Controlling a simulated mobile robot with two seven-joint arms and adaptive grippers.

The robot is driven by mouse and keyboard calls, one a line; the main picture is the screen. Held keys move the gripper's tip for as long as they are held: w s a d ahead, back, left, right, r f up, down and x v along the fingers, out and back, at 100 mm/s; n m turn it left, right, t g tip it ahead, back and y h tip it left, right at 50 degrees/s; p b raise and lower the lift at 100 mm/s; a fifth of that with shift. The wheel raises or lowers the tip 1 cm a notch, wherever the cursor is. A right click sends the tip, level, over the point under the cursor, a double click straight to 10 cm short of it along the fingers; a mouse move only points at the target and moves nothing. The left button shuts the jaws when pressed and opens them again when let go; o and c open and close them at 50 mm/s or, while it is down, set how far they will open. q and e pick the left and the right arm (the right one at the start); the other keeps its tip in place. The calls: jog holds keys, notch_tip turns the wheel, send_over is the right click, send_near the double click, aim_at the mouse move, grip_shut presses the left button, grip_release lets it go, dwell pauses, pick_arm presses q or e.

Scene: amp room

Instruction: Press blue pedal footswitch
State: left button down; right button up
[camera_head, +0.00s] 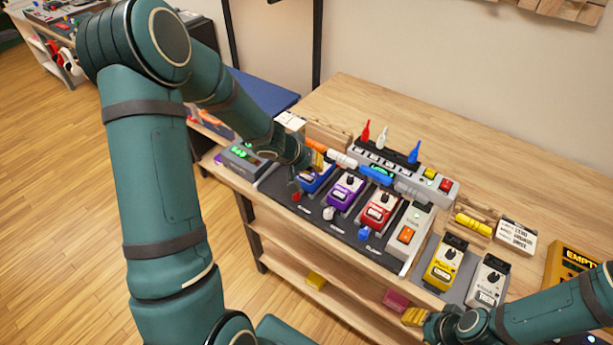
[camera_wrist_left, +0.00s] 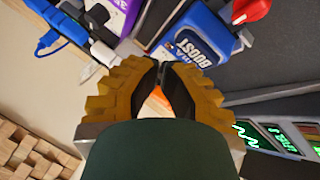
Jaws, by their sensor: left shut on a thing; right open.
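The blue pedal (camera_head: 318,177) sits at the left end of a row on the dark pedalboard (camera_head: 331,229), beside a purple pedal (camera_head: 345,191) and a red one (camera_head: 379,210). The blue pedal, lettered BOOST, also shows in the left wrist view (camera_wrist_left: 205,45). My left gripper (camera_head: 316,160) is at its back edge, partly hiding it. In the wrist view the yellow fingers (camera_wrist_left: 163,68) are closed together close by the blue pedal; what they grip is unclear, and I cannot tell whether they touch the pedal. My right gripper (camera_head: 411,317) is open near the table's front edge, low in view.
A grey unit with green displays (camera_head: 244,160) stands left of the board. Orange (camera_head: 315,145), white (camera_head: 341,158) and blue (camera_head: 377,173) cylinders lie behind the pedals. A yellow pedal (camera_head: 444,264) and a white one (camera_head: 487,281) stand right.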

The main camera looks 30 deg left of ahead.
aim_at(312, 176)
dwell(0.7)
pick_arm(q)
jog(key=shift+f, duration=0.45)
jog(key=shift+f+b, duration=0.4)
jog(key=shift+f, duration=0.05)
dwell(0.7)
jog(key=shift+r+p, duration=0.85)
jog(key=shift+p, duration=0.3)
jog(key=shift+r, duration=0.1)
notch_tip(312, 176, up, 5)
jog(key=p, duration=0.6)
